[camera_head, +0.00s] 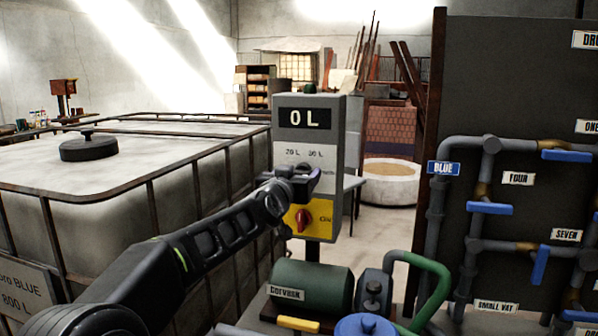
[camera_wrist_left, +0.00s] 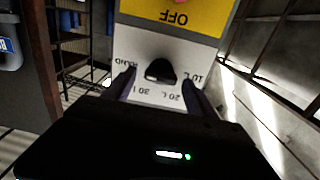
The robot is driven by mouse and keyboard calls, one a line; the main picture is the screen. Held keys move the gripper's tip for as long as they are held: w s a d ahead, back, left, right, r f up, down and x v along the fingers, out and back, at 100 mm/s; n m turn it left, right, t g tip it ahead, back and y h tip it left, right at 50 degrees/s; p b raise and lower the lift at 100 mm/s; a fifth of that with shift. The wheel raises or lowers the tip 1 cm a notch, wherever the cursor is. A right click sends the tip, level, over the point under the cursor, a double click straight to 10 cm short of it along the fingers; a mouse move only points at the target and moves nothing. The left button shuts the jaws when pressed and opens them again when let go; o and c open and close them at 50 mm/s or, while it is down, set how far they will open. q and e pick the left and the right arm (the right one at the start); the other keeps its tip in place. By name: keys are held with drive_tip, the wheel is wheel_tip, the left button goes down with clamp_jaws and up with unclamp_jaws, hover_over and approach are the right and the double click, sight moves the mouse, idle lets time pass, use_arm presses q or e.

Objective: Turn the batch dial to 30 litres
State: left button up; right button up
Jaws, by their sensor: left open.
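The grey batch control box (camera_head: 308,130) stands on a post, its display (camera_head: 305,119) reading "0 L". Labels "20 L" and "30 L" show below the display. My left gripper (camera_head: 300,177) is open in front of the box face and hides the dial in the head view. In the left wrist view, upside down, the black batch dial (camera_wrist_left: 160,70) sits between the two open fingers of the gripper (camera_wrist_left: 159,78). The labels 10 L, 20 L and 30 L lie around it. I cannot tell which label the dial points to, nor whether the fingers touch it.
A red switch (camera_head: 304,218) on a yellow plate is just below the dial. A caged white tank (camera_head: 120,170) stands left. A green pump motor (camera_head: 312,287) is in front. A pipe board with blue valve handles (camera_head: 489,208) stands right.

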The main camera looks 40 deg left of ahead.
use_arm(q)
drive_tip(key=shift+w, duration=0.2)
drive_tip(key=shift+c, duration=0.2)
drive_tip(key=c, duration=1.3)
